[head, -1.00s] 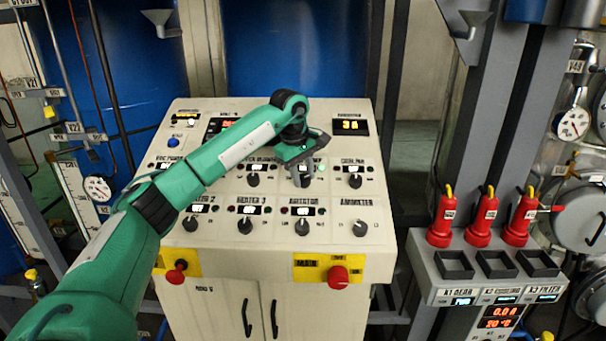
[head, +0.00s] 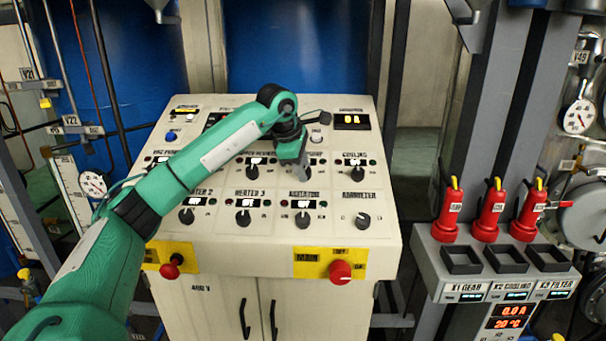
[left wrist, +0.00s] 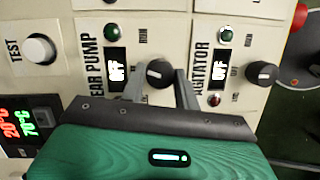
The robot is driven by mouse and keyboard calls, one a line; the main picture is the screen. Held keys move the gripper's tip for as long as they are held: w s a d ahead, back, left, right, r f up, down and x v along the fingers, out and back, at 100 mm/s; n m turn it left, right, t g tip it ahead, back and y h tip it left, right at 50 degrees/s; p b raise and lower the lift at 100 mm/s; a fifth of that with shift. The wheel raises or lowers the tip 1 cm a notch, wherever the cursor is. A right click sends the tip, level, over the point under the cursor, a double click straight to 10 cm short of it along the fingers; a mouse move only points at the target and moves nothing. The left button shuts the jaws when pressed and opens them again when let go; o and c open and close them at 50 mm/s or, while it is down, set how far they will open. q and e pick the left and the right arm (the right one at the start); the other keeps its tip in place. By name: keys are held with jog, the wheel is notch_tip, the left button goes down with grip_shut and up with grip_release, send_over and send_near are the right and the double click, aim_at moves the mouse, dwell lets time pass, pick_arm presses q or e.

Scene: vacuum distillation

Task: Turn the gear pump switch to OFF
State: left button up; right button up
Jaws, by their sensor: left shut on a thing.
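The gear pump switch (left wrist: 159,73) is a black round knob in the left wrist view, and its small display (left wrist: 115,71) reads OFF. My left gripper (left wrist: 160,88) is shut on this knob, with one grey finger on each side of it. In the head view my left gripper (head: 303,168) points down onto the upper row of knobs on the sloped panel and hides most of the gear pump switch. My right gripper is not in view.
The agitator knob (left wrist: 261,73) is close beside the gripper. The cooling knob (head: 355,173) is to its right. A red emergency button (head: 340,271) is on the panel's front. Red handles (head: 492,210) stand on a rack at right.

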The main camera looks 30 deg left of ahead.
pick_arm(q)
jog(key=shift+s+f+n+t+b, duration=0.1)
jog(key=shift+n+t+b, duration=0.7)
jog(key=shift+n, duration=1.1)
jog(key=o, duration=1)
jog(key=shift+c, duration=0.2)
jog(key=d+b+v, duration=0.1)
jog(key=b+v, duration=0.2)
jog(key=v, duration=1)
jog(key=shift+a+r, duration=0.3)
jog(key=shift+r, duration=0.25)
jog(key=shift+f, duration=0.1)
